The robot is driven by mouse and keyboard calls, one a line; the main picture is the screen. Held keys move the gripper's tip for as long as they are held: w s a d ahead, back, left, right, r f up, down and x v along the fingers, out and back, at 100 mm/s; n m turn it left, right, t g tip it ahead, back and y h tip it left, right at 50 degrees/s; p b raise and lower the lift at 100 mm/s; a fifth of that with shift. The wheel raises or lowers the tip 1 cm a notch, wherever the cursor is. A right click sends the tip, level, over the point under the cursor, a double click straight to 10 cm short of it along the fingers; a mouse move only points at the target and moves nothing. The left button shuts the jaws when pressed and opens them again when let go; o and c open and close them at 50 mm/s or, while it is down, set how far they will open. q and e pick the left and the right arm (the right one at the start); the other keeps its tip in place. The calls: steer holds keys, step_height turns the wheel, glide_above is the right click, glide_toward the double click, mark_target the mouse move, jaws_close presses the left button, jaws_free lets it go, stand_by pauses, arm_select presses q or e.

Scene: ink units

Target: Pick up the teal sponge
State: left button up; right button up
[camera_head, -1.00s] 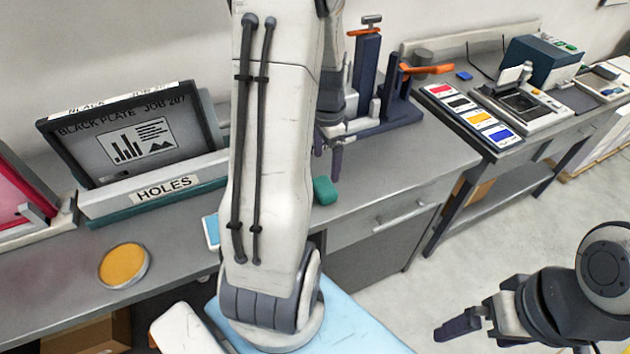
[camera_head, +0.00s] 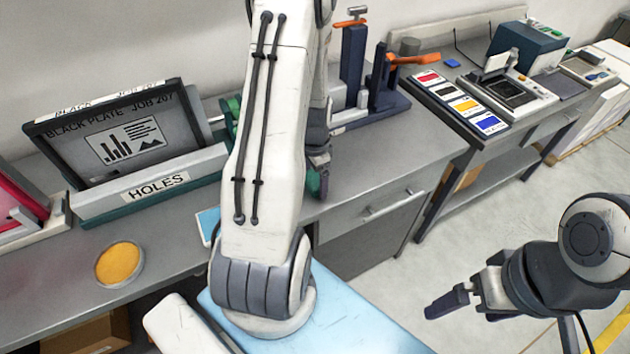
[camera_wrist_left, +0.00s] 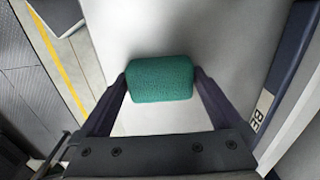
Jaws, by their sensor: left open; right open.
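The teal sponge (camera_wrist_left: 160,78) is a rounded block on the pale grey bench top in the left wrist view. My left gripper (camera_wrist_left: 160,73) is open, with one dark finger at each side of the sponge. The fingertips are very close to its sides; I cannot tell whether they touch. In the head view only a sliver of the sponge (camera_head: 312,185) shows beside my left gripper (camera_head: 323,178); my left arm hides the rest. My right gripper (camera_head: 452,304) is open and empty, over the floor at the lower right.
A framed screen marked "BLACK PLATE" (camera_head: 125,143) stands behind a "HOLES" holder (camera_head: 150,190) at the left. A round orange-yellow dish (camera_head: 119,263) sits near the front. A dark blue press-like stand (camera_head: 375,95) is behind the sponge. Colour cards (camera_head: 462,104) lie on the further bench.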

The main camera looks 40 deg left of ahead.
mark_target(315, 178)
arm_select(q)
steer(key=c, duration=1)
steer(key=shift+o, duration=0.2)
steer(key=shift+r, duration=0.1)
steer(key=shift+r, duration=0.5)
step_height(315, 178, up, 2)
steer(key=shift+a+r+b, duration=0.1)
steer(key=shift+r+b, duration=0.15)
steer(key=shift+b, duration=0.25)
steer(key=s+d+r+b, duration=0.2)
steer(key=d+r, duration=0.5)
steer(key=d, duration=0.4)
steer(key=shift+s+d+r, duration=0.15)
steer(key=shift+s+d, duration=0.1)
steer(key=shift+s, duration=0.25)
